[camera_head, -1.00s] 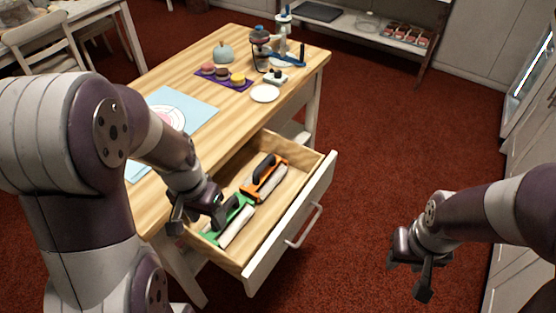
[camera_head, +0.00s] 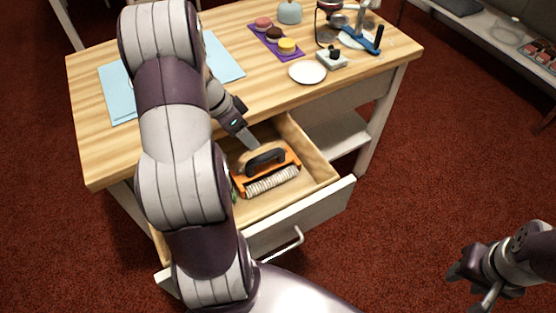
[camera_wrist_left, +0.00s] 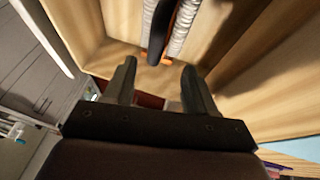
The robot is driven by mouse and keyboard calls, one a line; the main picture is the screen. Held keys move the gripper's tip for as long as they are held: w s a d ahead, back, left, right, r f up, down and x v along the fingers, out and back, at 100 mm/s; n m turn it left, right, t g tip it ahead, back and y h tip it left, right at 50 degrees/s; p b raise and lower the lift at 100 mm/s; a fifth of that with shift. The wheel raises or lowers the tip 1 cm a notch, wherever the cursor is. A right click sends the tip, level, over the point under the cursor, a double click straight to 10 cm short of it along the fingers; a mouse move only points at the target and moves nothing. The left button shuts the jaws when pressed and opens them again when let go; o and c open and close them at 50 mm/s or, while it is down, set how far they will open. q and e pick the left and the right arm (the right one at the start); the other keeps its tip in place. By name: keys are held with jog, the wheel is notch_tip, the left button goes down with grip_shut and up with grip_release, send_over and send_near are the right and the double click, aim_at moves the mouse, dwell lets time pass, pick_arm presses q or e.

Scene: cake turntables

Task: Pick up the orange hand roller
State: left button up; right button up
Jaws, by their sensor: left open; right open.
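The orange hand roller (camera_head: 267,162) lies in the open drawer. It has an orange frame, a black handle on top and a pale ribbed roller at its front. It also shows at the top of the left wrist view, its dark handle (camera_wrist_left: 158,38) end-on beyond the fingers. My left gripper (camera_head: 248,136) is at the drawer's back edge, just behind and above the roller. In the left wrist view its fingers (camera_wrist_left: 158,82) are apart with nothing held between them. My right gripper (camera_head: 474,284) is empty, over the floor at the lower right.
The drawer (camera_head: 320,170) is pulled out of the wooden table (camera_head: 220,20). A sliver of green beside the orange roller is mostly hidden by my left arm. A white plate (camera_head: 307,72) and purple tray (camera_head: 262,38) with pastries are on the tabletop.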

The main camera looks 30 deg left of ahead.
aim_at(263, 154)
pick_arm(q)
jog(key=x, duration=0.7)
jog(key=b+x, duration=0.1)
jog(key=x, duration=0.2)
jog(key=shift+w+d+f, duration=0.1)
jog(key=shift+d+f, duration=0.05)
jog(key=shift+d, duration=0.2)
grip_shut()
